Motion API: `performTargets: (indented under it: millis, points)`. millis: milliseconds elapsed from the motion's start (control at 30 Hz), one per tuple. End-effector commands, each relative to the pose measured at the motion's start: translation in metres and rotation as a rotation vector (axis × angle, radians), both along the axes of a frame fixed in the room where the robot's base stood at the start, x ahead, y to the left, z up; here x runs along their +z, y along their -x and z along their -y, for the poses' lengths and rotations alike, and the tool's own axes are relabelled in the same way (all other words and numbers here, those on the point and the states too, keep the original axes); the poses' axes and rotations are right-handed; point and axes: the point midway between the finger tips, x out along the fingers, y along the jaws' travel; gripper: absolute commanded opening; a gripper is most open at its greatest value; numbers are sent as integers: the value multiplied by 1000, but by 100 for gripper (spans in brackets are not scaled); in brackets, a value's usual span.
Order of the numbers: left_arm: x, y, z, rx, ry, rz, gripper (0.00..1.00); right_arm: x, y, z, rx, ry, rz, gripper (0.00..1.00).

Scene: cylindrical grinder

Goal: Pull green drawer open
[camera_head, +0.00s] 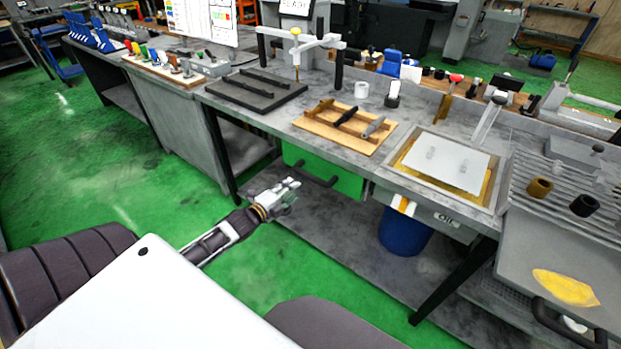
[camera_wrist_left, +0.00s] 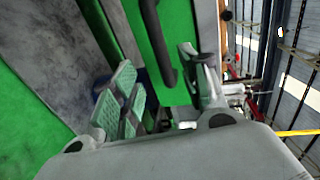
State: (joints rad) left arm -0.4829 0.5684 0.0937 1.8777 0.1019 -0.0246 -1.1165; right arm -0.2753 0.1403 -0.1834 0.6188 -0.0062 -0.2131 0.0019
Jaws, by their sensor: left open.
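The green drawer (camera_head: 347,184) sits under the grey workbench top, and no open inside of it shows. Its dark bar handle (camera_head: 316,174) runs across the front. My left gripper (camera_head: 288,189) is open and empty, in front of and a little below the left part of the handle in the head view. In the left wrist view the green drawer front (camera_wrist_left: 180,35) fills the upper middle. The dark handle (camera_wrist_left: 157,42) lies ahead of the gap between my open left fingers (camera_wrist_left: 163,88). I cannot tell how far apart handle and fingers are. My right gripper is not in view.
The workbench (camera_head: 262,122) edge overhangs the drawer. A wooden tray (camera_head: 312,126) with dark tools stands on it above the drawer. A lower grey shelf (camera_head: 330,222), a blue bin (camera_head: 403,236) and a black table leg (camera_head: 455,283) are nearby. Green floor to the left is clear.

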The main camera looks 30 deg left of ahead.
Motion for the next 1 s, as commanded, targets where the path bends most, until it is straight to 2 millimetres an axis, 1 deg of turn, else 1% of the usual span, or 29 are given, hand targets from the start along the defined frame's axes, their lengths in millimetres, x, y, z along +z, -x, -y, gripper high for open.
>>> performTargets:
  millis: [100,267,700,1000]
  points:
    - [-2,-8,1,0,1,0,44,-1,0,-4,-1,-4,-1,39]
    - [-4,-19,1,0,0,0,44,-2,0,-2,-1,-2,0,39]
    - [-10,-48,4,0,0,0,44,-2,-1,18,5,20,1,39]
    - [-13,-67,6,0,0,0,44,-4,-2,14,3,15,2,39]
